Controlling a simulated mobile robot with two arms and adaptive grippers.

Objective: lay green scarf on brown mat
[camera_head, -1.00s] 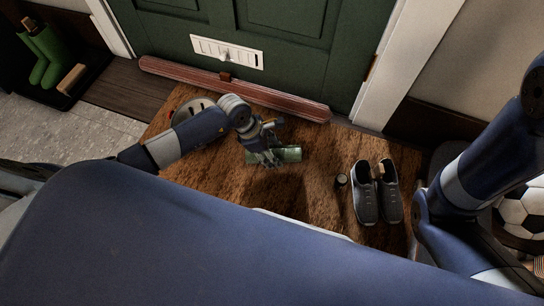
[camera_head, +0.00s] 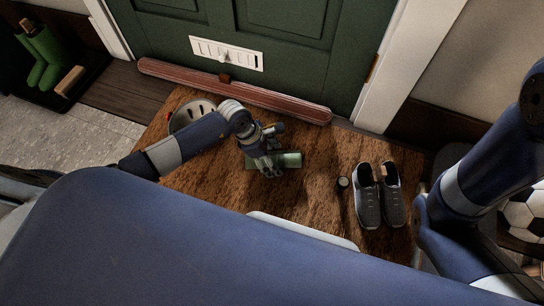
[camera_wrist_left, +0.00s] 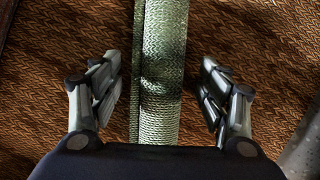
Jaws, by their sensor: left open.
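The green scarf (camera_head: 290,159) is a rolled or folded length lying on the brown mat (camera_head: 225,178), in front of the door. In the left wrist view the scarf (camera_wrist_left: 163,70) runs up the middle between the open fingers, with mat weave (camera_wrist_left: 55,75) on both sides. My left gripper (camera_head: 267,168) is over the scarf and hides part of it. It is open, its fingertips (camera_wrist_left: 162,92) on either side of the scarf, with gaps between. My right arm shows at the right edge, but its gripper is not in view.
Grey shoes (camera_head: 380,195) stand on the mat's right part, with a small dark round-topped item (camera_head: 343,183) beside them. A long reddish draught roll (camera_head: 235,90) lies along the green door. A metal bowl-like item (camera_head: 190,114) is behind my left arm. A football (camera_head: 525,213) is at right.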

